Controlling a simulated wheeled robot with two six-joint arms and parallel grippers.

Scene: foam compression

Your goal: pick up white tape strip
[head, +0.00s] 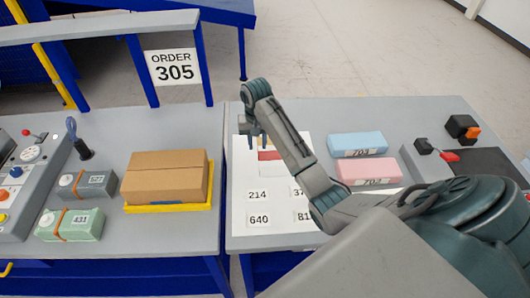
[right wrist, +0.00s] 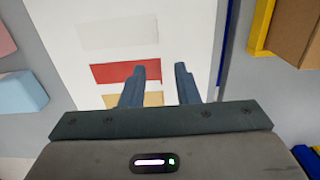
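The white tape strip (right wrist: 118,33) lies on the white sheet (right wrist: 190,30), in the upper middle of the right wrist view. A red strip (right wrist: 115,74) and a yellow strip (right wrist: 135,99) lie beside it in a row, with yellow nearest my gripper's base. My right gripper (right wrist: 161,68) is open and empty, with its fingertips by the right end of the red strip. In the head view the right gripper (head: 251,130) hangs over the far left part of the sheet, close to the red strip (head: 268,155). The white strip is hard to tell from the sheet there. My left gripper is out of view.
Blue (head: 357,145) and pink (head: 367,172) blocks stand right of the sheet. A cardboard box (head: 165,177) on a yellow tray (head: 208,195) stands on the left table, beyond a narrow gap. Number labels (head: 258,219) lie on the sheet's near part.

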